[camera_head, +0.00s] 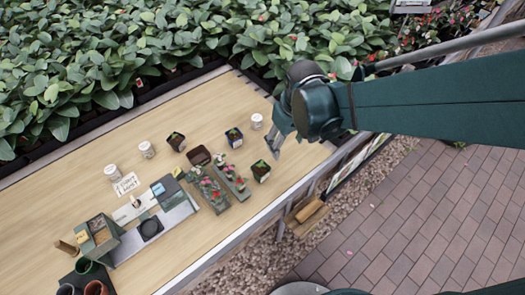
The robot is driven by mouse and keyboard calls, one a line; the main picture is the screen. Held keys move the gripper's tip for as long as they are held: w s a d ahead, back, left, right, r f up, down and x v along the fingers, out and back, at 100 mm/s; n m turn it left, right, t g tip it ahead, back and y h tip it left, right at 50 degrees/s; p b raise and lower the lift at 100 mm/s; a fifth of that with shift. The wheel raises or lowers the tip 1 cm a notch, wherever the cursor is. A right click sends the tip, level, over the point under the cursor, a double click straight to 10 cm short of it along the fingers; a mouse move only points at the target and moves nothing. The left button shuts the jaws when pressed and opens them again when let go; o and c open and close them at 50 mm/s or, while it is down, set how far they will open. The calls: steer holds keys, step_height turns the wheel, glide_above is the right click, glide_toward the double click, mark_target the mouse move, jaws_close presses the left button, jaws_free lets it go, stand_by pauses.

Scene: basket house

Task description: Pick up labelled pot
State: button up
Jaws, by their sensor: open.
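Several small pots stand on the wooden table (60,195). A dark pot with a green sprout (176,142), a blue pot with a sprout (234,138) and a dark brown pot with a sprout (261,172) are upright and apart. White jars with faint markings stand at the right (257,121), middle (147,150) and left (112,173). I cannot tell which pot or jar is the labelled one. My gripper (272,146) is open and empty. In the picture it appears between the blue pot and the brown pot, right of both; its height above the table is unclear.
Two grey troughs of flowers (231,176) and an empty brown tray (199,156) sit mid-table. A grey scale (174,210), a small sign (126,184), a green box (98,239) and terracotta pots (96,288) are at left. Leafy plants (120,40) line the back edge.

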mark_target(261, 168)
steer(key=a+f+n, duration=0.1)
steer(key=a+f, duration=0.1)
steer(key=f, duration=0.1)
steer(key=a+f+g, duration=0.1)
steer(key=a+f, duration=0.2)
steer(key=a+f+n, duration=0.1)
steer(key=a+f, duration=0.2)
steer(key=f, duration=0.1)
steer(key=shift+a+f+n+g+h, duration=0.1)
steer(key=shift+a+n+g+h, duration=0.2)
steer(key=shift+g, duration=0.1)
steer(key=shift+f, duration=0.15)
steer(key=shift+f+b, duration=0.4)
steer(key=shift+f, duration=0.75)
steer(key=shift+s+f+b, duration=0.1)
steer(key=shift+f+b, duration=0.6)
steer(key=shift+f, duration=1.9)
steer(key=c, duration=1.1)
